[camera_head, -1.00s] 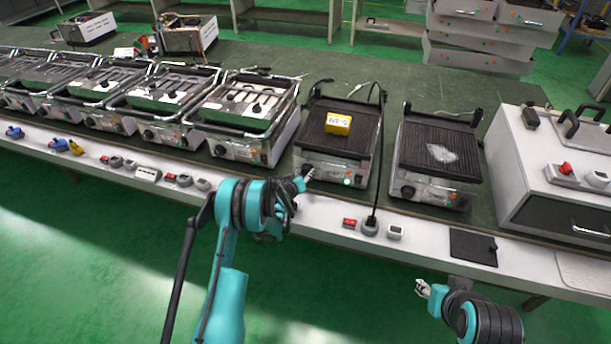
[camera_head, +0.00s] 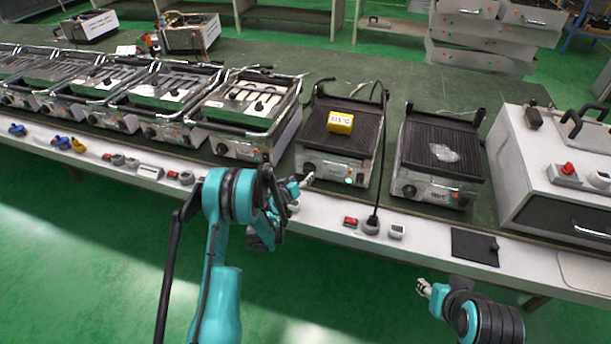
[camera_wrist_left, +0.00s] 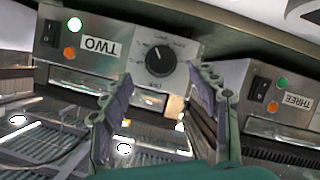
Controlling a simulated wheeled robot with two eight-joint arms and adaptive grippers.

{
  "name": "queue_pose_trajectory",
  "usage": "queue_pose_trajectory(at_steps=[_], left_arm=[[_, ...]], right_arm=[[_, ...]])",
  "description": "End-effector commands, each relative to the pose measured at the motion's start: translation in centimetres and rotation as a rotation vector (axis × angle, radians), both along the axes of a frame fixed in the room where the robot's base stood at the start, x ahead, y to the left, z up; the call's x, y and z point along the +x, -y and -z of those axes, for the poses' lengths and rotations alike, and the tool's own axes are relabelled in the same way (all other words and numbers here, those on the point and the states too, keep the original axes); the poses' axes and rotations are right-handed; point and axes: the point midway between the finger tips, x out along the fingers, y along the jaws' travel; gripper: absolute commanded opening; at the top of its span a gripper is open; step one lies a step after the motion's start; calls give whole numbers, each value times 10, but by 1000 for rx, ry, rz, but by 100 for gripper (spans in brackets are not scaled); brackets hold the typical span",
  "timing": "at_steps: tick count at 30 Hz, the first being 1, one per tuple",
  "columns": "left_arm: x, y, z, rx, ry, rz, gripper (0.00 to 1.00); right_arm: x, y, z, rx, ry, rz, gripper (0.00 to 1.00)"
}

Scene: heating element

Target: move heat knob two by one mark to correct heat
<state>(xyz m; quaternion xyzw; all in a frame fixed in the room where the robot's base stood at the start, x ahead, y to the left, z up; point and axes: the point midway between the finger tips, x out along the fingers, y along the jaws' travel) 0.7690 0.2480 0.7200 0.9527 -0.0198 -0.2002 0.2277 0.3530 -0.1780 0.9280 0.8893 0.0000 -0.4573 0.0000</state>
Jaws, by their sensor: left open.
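Heat knob two (camera_wrist_left: 160,58) is a round black dial with a white pointer line on the grill front labelled TWO (camera_wrist_left: 98,45), which appears upside down in the left wrist view. My left gripper (camera_wrist_left: 162,80) is open, with its fingers spread below the knob in that view, one toward each side; contact is not visible. In the head view, the left gripper (camera_head: 306,181) is just in front of grill two (camera_head: 335,170), near its knob (camera_head: 309,167). A yellow temperature display (camera_head: 340,122) sits on this grill's plate; its digits are small. My right gripper (camera_head: 423,287) is away from the table; its opening is unclear.
Grill three (camera_head: 437,165) stands right of grill two, and another grill (camera_head: 245,115) left. A black cable (camera_head: 378,185) runs down to a plug near a red switch (camera_head: 350,221).

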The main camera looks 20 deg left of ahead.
Motion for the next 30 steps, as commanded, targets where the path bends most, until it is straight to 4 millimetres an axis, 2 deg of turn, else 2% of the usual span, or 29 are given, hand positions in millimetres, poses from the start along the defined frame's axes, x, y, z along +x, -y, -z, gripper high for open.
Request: queue_pose_trajectory(at_steps=[3, 10, 26, 30], left_arm=[[-23, -3, -9, -1, -1, -1, 60], [-48, -7, -19, 0, -1, 0, 60], [-51, -7, -20, 0, -1, 0, 60], [-52, -4, -30, 7, -10, 8, 60]], right_arm=[[0, 0, 0, 0, 0, 0, 40], [0, 0, 0, 0, 0, 0, 40], [0, 0, 0, 0, 0, 0, 40], [0, 0, 0, 0, 0, 0, 40]])
